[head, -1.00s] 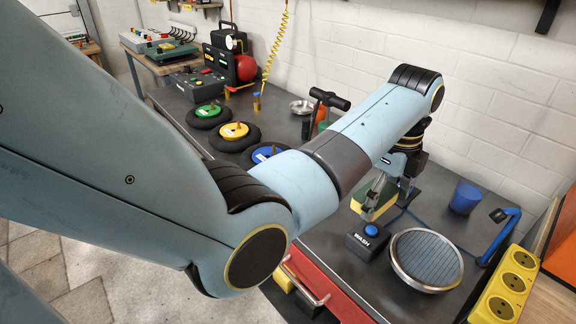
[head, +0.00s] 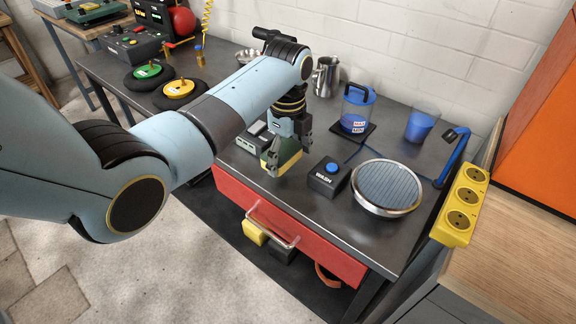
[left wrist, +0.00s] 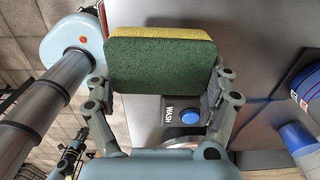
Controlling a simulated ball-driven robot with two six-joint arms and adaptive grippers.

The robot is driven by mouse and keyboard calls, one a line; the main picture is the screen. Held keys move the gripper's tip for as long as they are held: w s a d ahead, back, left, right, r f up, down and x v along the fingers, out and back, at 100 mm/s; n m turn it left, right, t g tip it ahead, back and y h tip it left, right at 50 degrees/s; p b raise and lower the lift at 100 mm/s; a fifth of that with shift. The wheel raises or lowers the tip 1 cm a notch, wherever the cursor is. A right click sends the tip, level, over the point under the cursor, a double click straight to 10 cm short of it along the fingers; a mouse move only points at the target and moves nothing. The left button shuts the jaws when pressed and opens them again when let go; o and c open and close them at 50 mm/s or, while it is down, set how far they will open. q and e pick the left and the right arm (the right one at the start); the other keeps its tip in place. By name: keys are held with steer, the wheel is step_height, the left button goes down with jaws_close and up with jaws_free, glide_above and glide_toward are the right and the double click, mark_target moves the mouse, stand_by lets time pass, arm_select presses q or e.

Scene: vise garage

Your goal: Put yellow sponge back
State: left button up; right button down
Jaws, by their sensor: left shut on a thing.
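The sponge (head: 288,155), green with a yellow side, is in my left gripper (head: 283,167) above the front part of the grey bench, left of the WASH button block (head: 328,177). The left wrist view shows the sponge (left wrist: 160,66) between the two fingers of the left gripper (left wrist: 160,85), green face toward the camera and yellow along the top. The fingers are shut on its two ends. A dark jointed part at the lower left of the left wrist view may be my right gripper (left wrist: 70,160); its fingers are too small to read.
A yellow socket strip (head: 461,207) edges the bench. A red drawer front (head: 325,250) with a handle is below.

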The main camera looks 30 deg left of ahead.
mark_target(288, 177)
arm_select(q)
steer(key=shift+f, duration=1.9)
steer(key=shift+f, duration=0.1)
steer(key=o, duration=1)
steer(key=shift+c, duration=0.2)
step_height(288, 177, up, 12)
steer(key=shift+r, duration=0.1)
